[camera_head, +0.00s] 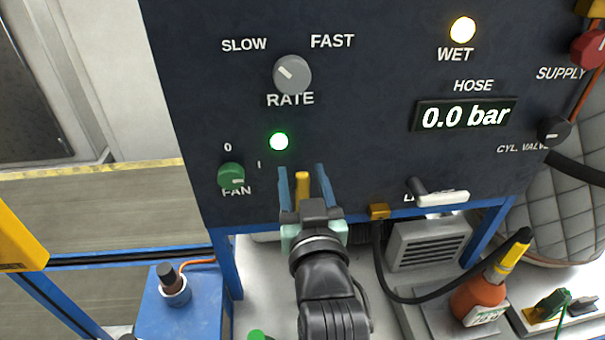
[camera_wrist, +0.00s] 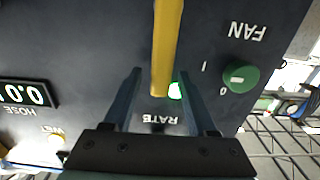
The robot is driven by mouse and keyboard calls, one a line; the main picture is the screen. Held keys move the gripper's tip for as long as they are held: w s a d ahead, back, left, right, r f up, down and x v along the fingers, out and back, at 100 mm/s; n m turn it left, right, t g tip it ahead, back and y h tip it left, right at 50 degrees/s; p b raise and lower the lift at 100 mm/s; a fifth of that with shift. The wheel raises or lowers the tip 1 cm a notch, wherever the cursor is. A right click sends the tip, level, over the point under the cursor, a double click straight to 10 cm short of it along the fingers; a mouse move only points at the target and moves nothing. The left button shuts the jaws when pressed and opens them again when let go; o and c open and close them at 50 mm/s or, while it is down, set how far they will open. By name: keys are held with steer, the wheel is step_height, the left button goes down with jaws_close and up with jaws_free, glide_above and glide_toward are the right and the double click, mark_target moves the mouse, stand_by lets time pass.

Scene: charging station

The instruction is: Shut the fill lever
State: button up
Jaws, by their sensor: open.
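A yellow lever (camera_head: 302,188), likely the fill lever, shows at the lower edge of the dark panel; no label for it can be read, and my arm hides what lies below it. My gripper (camera_head: 302,171) is open, its two blue-grey fingers pointing at the panel, one on each side of the lever. In the wrist view the yellow lever (camera_wrist: 165,45) runs down from the top edge to between the fingers of my gripper (camera_wrist: 159,75). Gaps show on both sides, so I see no grip on it.
The panel (camera_head: 370,80) carries a grey RATE knob (camera_head: 292,74), a green FAN knob (camera_head: 231,176), a lit green lamp (camera_head: 279,141) and a HOSE display (camera_head: 465,115) reading 0.0 bar. A white-handled lever (camera_head: 442,198) and a black hose (camera_head: 400,298) are to the right.

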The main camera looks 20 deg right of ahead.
steer(key=shift+c, duration=0.3)
jaws_close()
stand_by(1.2)
